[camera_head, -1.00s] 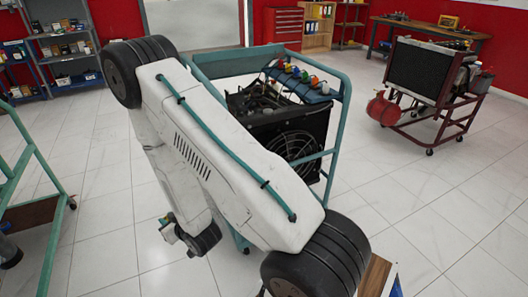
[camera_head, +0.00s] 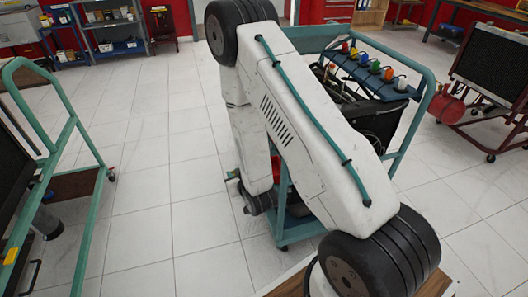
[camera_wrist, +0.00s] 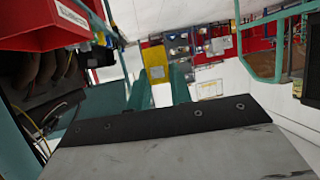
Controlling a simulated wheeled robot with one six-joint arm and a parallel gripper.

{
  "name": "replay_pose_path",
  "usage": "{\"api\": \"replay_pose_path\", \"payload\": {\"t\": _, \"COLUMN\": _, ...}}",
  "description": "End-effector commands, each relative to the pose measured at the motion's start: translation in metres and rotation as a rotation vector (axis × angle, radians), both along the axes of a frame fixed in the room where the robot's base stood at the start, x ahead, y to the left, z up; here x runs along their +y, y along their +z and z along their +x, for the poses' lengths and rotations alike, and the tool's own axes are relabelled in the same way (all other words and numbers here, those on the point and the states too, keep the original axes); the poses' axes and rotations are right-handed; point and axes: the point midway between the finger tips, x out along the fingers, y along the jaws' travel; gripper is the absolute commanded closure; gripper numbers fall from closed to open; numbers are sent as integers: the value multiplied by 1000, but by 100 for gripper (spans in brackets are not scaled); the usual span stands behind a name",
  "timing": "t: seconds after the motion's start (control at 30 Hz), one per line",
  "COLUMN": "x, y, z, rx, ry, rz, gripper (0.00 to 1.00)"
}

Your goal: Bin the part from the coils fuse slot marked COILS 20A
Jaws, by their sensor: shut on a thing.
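My gripper (camera_head: 236,174) is low beside the left end of the teal trainer cart (camera_head: 303,225). It is small and partly hidden by my arm in the head view. In the wrist view my gripper (camera_wrist: 160,76) shows two teal fingers close together. A yellow piece (camera_wrist: 153,55) shows at the fingertips and looks like the held part, though its outline blends with the background. A red bin (camera_wrist: 38,22) with a white label is close by at the upper left of the wrist view. The COILS 20A slot cannot be made out.
The trainer carries a row of coloured caps (camera_head: 375,66) on a blue rail. Another teal frame (camera_head: 75,130) stands at left. A red cart with a red tank (camera_head: 446,103) stands at right. White tiled floor (camera_head: 145,180) is clear between the left frame and the trainer.

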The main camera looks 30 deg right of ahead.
Motion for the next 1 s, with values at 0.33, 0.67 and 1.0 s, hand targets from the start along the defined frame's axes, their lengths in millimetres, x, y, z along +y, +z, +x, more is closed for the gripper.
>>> {"api": "replay_pose_path", "payload": {"t": 0.33, "x": -131, "y": -24, "z": 35, "rx": -4, "ry": -649, "rz": 3, "gripper": 100}}
{"api": "replay_pose_path", "payload": {"t": 0.67, "x": -174, "y": -39, "z": 28, "rx": -2, "ry": -985, "rz": 0, "gripper": 100}}
{"api": "replay_pose_path", "payload": {"t": 1.0, "x": -173, "y": -62, "z": 27, "rx": 0, "ry": -996, "rz": 0, "gripper": 100}}
